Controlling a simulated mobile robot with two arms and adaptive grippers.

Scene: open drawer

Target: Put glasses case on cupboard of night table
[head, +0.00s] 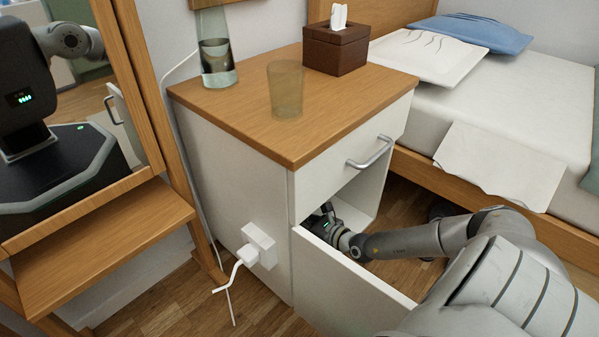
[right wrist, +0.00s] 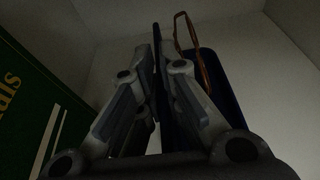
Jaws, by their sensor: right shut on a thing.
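The night table (head: 290,155) stands in the middle of the head view, with its lower cupboard (head: 357,195) open. My right arm reaches over the open cupboard door, and my right gripper (head: 325,224) is inside the cupboard, partly hidden. In the right wrist view the same gripper (right wrist: 157,52) is shut on a thin dark blue edge of what looks like the glasses case (right wrist: 222,100). Brown-rimmed glasses (right wrist: 190,45) show at the case. The dim light hides where the case rests. My left gripper is not in view.
A green book (right wrist: 40,115) stands left of my gripper in the cupboard. On the night table are a glass (head: 286,88), a carafe (head: 216,60) and a tissue box (head: 337,48). The cupboard door (head: 345,285) stands open at the front; a bed (head: 520,110) is right.

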